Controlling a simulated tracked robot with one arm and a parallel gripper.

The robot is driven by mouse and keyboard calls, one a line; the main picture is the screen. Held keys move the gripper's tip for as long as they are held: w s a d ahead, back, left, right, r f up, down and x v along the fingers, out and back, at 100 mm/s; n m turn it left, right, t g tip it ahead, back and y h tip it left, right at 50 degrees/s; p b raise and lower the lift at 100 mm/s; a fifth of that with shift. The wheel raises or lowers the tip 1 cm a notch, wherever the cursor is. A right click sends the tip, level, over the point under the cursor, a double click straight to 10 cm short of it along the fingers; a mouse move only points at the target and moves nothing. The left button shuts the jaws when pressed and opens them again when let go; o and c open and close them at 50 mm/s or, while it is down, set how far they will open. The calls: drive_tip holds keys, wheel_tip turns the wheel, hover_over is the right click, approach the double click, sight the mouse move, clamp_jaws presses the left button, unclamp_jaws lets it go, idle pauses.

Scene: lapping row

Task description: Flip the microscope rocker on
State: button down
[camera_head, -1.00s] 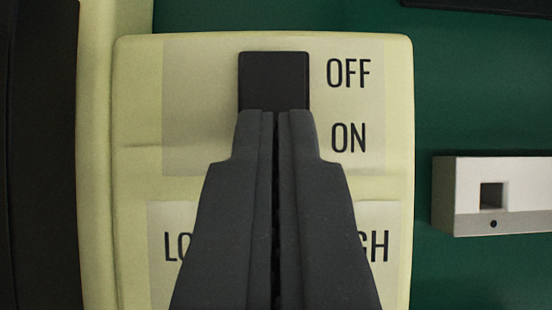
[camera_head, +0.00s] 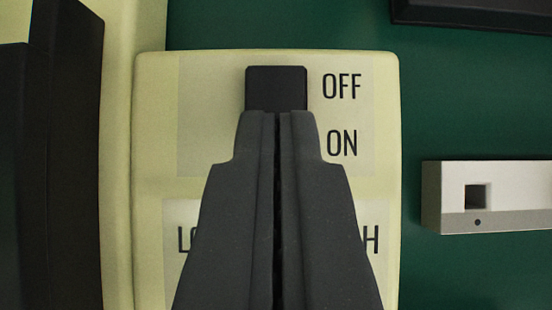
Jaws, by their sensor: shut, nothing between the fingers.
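The black microscope rocker (camera_head: 276,87) shows in the head camera view, on the cream microscope base (camera_head: 390,120). Its upper part stands beside the printed OFF; its lower part, beside the printed ON, is hidden behind my gripper. I cannot tell which way the rocker is tilted. My gripper (camera_head: 277,116) is shut and empty, its fingertips overlapping the rocker's lower half in the picture. Whether the tips touch the rocker cannot be told. A second label (camera_head: 180,212) below is mostly covered by my fingers.
A white block with a square hole (camera_head: 440,195) stands on the green surface (camera_head: 480,90) to the right. A dark object (camera_head: 470,14) lies at the top right. A tall black part (camera_head: 65,150) rises at the left. Green surface is clear between the base and the block.

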drive_tip(key=shift+r+p, duration=0.35)
drive_tip(key=shift+r, duration=0.25)
drive_tip(key=r, duration=0.1)
drive_tip(key=s+r+p, duration=0.1)
drive_tip(key=r, duration=0.1)
drive_tip(key=shift+r+p, duration=0.25)
drive_tip(key=shift+p, duration=0.05)
drive_tip(key=s+r+p, duration=0.2)
drive_tip(key=s+r, duration=0.3)
drive_tip(key=s, duration=0.2)
drive_tip(key=shift+s+a, duration=0.15)
drive_tip(key=shift+r, duration=0.1)
drive_tip(key=s+r+t+p, duration=0.1)
drive_tip(key=s+r, duration=0.4)
drive_tip(key=r, duration=1)
drive_tip(key=s+a+r+t+p, duration=0.1)
drive_tip(key=s+r+t, duration=0.3)
drive_tip(key=r, duration=1.1)
drive_tip(key=s+r+t+p, duration=0.2)
drive_tip(key=s+r, duration=0.4)
drive_tip(key=r, duration=0.9)
drive_tip(key=shift+a, duration=0.25)
